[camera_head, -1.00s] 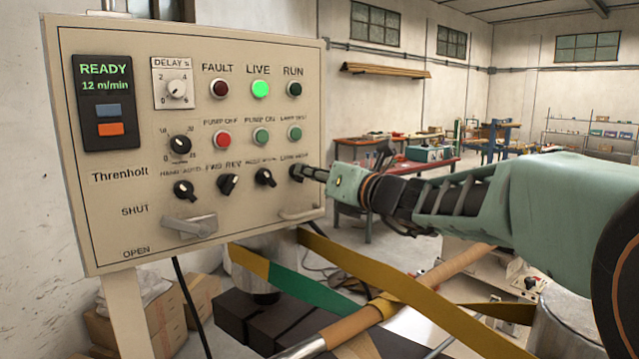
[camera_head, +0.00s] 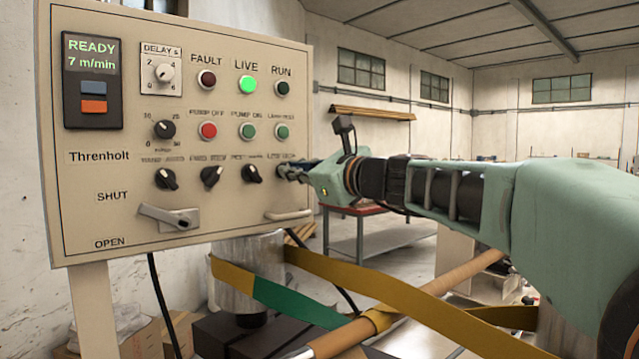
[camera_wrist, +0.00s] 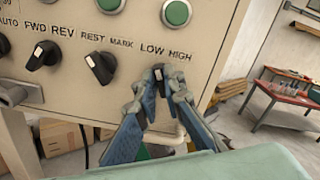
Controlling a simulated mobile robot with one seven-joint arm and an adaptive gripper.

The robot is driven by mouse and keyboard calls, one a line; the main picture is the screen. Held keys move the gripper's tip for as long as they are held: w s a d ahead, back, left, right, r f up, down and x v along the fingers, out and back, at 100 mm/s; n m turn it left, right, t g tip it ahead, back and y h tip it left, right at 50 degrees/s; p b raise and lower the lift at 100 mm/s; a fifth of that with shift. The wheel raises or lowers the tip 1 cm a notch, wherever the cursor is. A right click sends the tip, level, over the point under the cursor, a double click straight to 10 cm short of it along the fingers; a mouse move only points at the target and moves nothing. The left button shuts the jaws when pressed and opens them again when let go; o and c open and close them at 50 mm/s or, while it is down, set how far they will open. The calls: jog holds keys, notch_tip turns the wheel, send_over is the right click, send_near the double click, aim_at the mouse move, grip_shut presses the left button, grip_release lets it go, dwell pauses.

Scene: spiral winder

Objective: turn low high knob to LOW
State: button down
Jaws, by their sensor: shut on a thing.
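The LOW HIGH knob (camera_wrist: 158,74) is a small black knob under its printed label on the beige panel (camera_head: 60,225). In the wrist view my gripper (camera_wrist: 159,88) is shut on it, with one fingertip on each side. The knob looks roughly upright between LOW and HIGH in this tilted view. I cannot tell exactly which word its pointer faces. In the head view my gripper (camera_head: 290,172) reaches the panel from the right, and its fingers hide most of the knob.
The REST MARK knob (camera_wrist: 100,67) is close on the left, with the FWD REV knob (camera_wrist: 43,54) beyond. A green button (camera_wrist: 177,13) is above. A panel handle (camera_head: 288,215) sits just below my gripper. Yellow and green straps (camera_head: 390,290) cross below the arm.

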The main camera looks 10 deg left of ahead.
jog(key=shift+f+n+b, duration=0.1)
jog(key=shift+n+b, duration=0.35)
jog(key=shift+n, duration=0.15)
jog(key=c, duration=2)
grip_release()
jog(key=shift+c, duration=0.2)
notch_tip(320, 180, up, 10)
jog(key=shift+r, duration=0.1)
